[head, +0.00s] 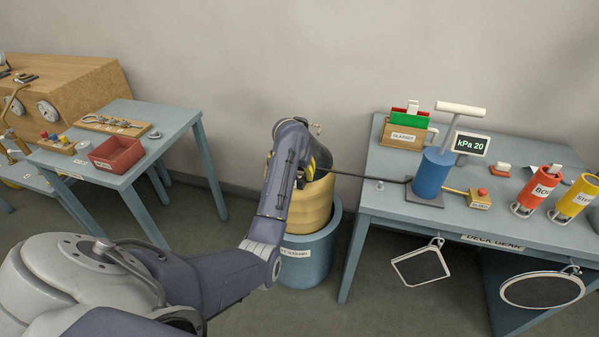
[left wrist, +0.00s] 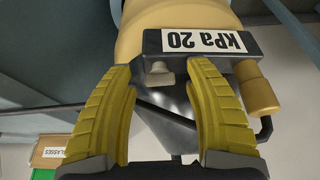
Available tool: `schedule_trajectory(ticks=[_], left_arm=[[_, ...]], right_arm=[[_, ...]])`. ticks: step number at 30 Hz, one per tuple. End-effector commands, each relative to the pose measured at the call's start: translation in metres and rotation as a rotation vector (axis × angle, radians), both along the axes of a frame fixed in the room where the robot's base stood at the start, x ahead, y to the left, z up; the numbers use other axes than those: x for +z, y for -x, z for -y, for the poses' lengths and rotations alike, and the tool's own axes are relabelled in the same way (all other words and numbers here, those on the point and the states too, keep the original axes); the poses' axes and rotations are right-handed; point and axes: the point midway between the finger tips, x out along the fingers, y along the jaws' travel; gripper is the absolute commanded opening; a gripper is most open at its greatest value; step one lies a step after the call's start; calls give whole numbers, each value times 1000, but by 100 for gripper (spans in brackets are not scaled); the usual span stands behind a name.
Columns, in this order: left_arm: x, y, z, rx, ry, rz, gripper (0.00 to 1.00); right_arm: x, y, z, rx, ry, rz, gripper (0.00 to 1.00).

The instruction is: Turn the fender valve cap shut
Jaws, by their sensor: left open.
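The yellow fender (head: 305,208) stands upright in a blue tub (head: 308,262) in the head view. My left gripper (head: 319,160) is at its top, partly hidden by my arm. In the left wrist view the open yellow fingers straddle a small grey knob, apparently the valve cap (left wrist: 158,75), with gaps on both sides. The cap sits beside a dark block with an upside-down "kPa 20" plate (left wrist: 200,40). The yellow fender body (left wrist: 180,14) is behind it. How far the cap is turned cannot be told. My right gripper is out of view.
A black hose (head: 360,177) runs from the fender's top to a blue pump (head: 433,173) on the right table. A "kPa 20" display (head: 472,145) stands beside the pump. A brass cylinder (left wrist: 257,92) is close to the right finger. The left table holds a red bin (head: 117,153).

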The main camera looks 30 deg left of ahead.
Motion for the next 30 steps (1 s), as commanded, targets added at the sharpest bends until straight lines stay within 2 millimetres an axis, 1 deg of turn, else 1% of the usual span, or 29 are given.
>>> schedule_trajectory(ticks=[2, 15, 16, 30], left_arm=[[0, 0, 0, 0, 0, 0, 54], [0, 0, 0, 0, 0, 1, 2], [0, 0, 0, 0, 0, 1, 0], [1, 0, -1, -21, 0, 1, 0]], right_arm=[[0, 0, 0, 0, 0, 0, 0], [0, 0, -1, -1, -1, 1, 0], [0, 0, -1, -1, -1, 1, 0], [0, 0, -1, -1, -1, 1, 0]])
